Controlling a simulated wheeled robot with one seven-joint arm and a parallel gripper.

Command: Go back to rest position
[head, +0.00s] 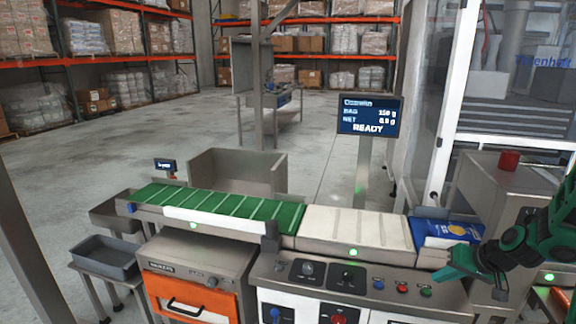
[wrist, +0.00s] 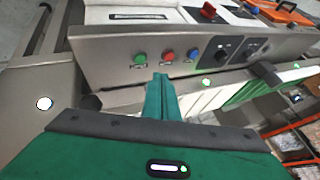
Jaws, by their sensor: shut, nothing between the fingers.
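My gripper (head: 456,266) is at the right of the head view, a green and black hand over the right end of the control panel. In the wrist view my gripper (wrist: 160,98) shows its green fingers together, with nothing between them. The fingers point at the panel near the green, red and blue buttons (wrist: 168,56). I cannot tell whether they touch it. A blue bag (head: 445,229) with a yellow mark lies on the right end of the conveyor, just behind my gripper.
The green belt (head: 222,204) and white weighing belt (head: 352,226) are empty. A screen (head: 369,116) reads READY. A grey tray (head: 106,257) stands at the left. An orange-fronted machine (head: 190,295) is below the belt. A post and glass cabinet stand behind. The floor beyond is open.

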